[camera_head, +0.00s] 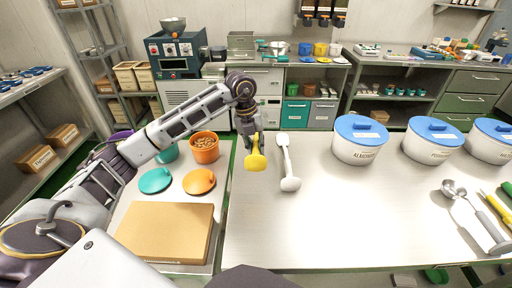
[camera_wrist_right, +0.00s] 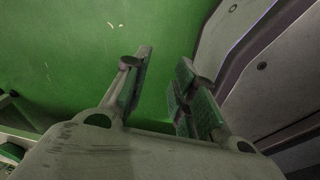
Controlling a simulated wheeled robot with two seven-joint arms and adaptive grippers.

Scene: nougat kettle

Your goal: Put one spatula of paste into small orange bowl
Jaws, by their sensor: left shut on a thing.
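My left gripper (camera_head: 250,137) is shut on a yellow spatula (camera_head: 256,162) and holds it head down at the left end of the steel table; whether the head touches the table I cannot tell. A white spatula (camera_head: 287,166) lies to its right. An orange bowl (camera_head: 205,155) with brown pieces in it stands left of the gripper. A teal bowl (camera_head: 169,154) beside it is partly hidden by my left arm. I cannot make out any paste. My right gripper (camera_wrist_right: 165,68) is open and empty in the right wrist view, over a green surface.
A teal lid (camera_head: 155,180), an orange lid (camera_head: 200,181) and a tan board (camera_head: 166,232) lie on the left table. White tubs with blue lids, one of them (camera_head: 359,149) nearest, stand right. The middle of the steel table is clear.

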